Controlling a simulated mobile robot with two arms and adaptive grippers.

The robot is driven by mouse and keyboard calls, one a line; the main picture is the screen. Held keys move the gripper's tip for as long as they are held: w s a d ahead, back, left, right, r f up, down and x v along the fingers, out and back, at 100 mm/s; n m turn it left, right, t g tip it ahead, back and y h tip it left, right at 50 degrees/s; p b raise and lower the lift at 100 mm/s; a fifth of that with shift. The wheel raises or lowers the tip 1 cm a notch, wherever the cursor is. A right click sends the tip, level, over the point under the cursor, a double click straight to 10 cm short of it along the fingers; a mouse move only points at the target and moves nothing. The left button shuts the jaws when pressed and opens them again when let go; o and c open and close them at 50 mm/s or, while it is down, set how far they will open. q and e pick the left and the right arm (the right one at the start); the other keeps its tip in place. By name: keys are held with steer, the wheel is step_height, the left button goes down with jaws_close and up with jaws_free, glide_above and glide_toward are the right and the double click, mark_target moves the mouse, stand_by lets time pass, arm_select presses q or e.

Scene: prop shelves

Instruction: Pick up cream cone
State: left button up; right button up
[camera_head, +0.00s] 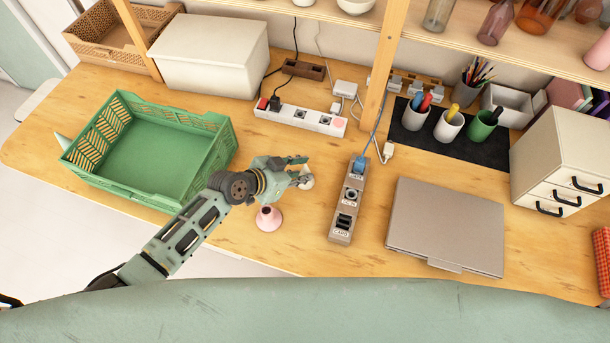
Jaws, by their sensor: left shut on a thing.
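My left gripper (299,169) reaches in from the left over the desk, between the green crate and the port block. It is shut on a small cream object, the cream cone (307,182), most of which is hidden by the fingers. Whether the cone touches the desk I cannot tell. A pink cone (268,218) stands upright on the desk just below the gripper, apart from it. My right gripper is not in view.
The empty green crate (214,119) is on the left, with a pale pointed object (62,141) beside it. A port block (349,203) and closed laptop (446,222) lie to the right. A power strip (300,118) lies behind. Bare desk shows around the pink cone.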

arm_select(q)
jaws_close()
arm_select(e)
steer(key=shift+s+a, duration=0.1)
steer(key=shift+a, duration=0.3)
arm_select(q)
steer(key=shift+r, duration=0.15)
